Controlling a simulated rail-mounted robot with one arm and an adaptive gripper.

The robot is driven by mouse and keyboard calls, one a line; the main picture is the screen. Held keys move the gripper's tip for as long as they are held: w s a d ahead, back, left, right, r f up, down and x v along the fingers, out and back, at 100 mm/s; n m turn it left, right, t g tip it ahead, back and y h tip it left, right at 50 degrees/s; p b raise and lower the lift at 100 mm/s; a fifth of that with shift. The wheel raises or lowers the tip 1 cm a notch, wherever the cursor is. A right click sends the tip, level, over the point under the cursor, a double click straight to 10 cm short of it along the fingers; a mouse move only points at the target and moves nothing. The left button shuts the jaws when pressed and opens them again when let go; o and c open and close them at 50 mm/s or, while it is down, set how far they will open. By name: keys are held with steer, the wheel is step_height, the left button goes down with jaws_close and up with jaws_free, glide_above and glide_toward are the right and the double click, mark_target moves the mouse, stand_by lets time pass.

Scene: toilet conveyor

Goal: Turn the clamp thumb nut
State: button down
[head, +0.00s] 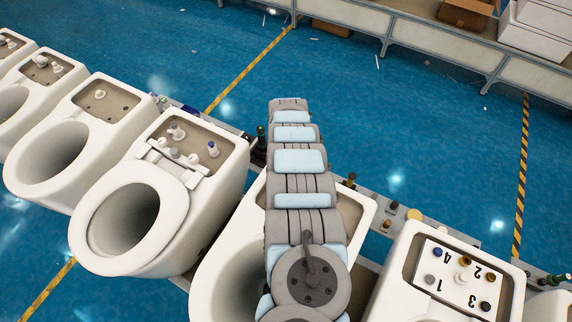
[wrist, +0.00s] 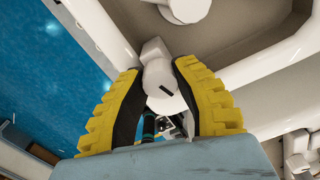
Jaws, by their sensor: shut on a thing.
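In the wrist view my gripper (wrist: 158,70) has two yellow ribbed fingers with dark pads. It is shut on a white rounded piece with a dark slot, which looks like the clamp thumb nut (wrist: 163,88). A white block (wrist: 154,50) sits directly behind it, beside the white toilet rim. A second white rounded fitting (wrist: 186,8) is at the top of the wrist view. In the head view my arm covers much of the middle toilet (head: 226,265), and my gripper and the nut are hidden there.
Toilets stand in a row on the conveyor. The one to the left has a raised-edge seat (head: 88,224) and several fittings. The one to the right holds a white numbered board (head: 447,282) with small parts. Small bottles and parts line the conveyor's far edge (head: 455,233). Blue floor lies beyond.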

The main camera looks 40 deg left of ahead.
steer(key=c, duration=0.7)
jaws_free()
steer(key=shift+r, duration=6)
